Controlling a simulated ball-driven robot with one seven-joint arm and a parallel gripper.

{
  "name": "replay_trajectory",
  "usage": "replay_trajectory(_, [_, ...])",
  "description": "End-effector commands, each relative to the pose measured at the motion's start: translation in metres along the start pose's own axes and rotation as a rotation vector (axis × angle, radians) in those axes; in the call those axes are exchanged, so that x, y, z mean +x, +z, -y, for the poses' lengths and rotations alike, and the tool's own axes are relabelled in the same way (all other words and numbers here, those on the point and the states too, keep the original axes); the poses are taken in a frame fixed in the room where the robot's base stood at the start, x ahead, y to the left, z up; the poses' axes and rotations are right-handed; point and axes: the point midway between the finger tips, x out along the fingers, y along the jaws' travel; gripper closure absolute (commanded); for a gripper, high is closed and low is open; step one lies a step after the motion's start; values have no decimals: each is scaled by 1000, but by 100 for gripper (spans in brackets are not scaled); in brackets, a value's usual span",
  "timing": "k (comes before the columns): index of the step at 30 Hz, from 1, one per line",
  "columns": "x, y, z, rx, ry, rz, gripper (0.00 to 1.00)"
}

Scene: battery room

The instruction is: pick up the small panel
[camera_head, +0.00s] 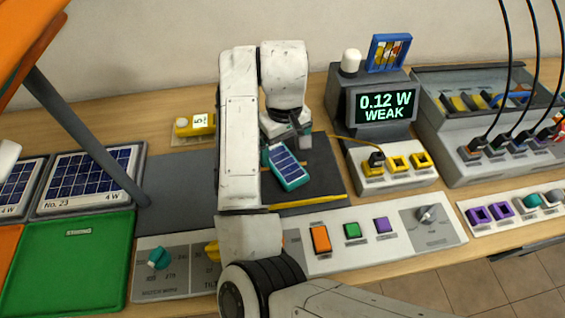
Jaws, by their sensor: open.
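The small panel (286,166) has dark blue cells in a teal frame. It lies tilted on the dark mat (325,170) in the middle of the bench, just right of my arm. My gripper (295,140) is above the panel's far end, its fingers small and partly hidden by my wrist. It is open, and I cannot tell whether it touches the panel. My white arm hides part of the mat to the left.
A display (385,106) reading "0.12 W WEAK" stands behind right. A socket block (392,168) with a cable is right of the mat. A control strip (375,232) runs in front. A green tray (70,265) and larger panels (88,178) lie left.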

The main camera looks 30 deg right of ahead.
Motion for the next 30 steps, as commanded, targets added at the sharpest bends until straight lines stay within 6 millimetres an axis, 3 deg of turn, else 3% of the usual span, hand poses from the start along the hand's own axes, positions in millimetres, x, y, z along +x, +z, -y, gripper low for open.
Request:
replay_trajectory(7, [35,-4,4,-1,0,3,2])
replay_trajectory(15, [40,-4,3,0,0,1,2])
replay_trajectory(30, [40,-4,3,0,0,1,50])
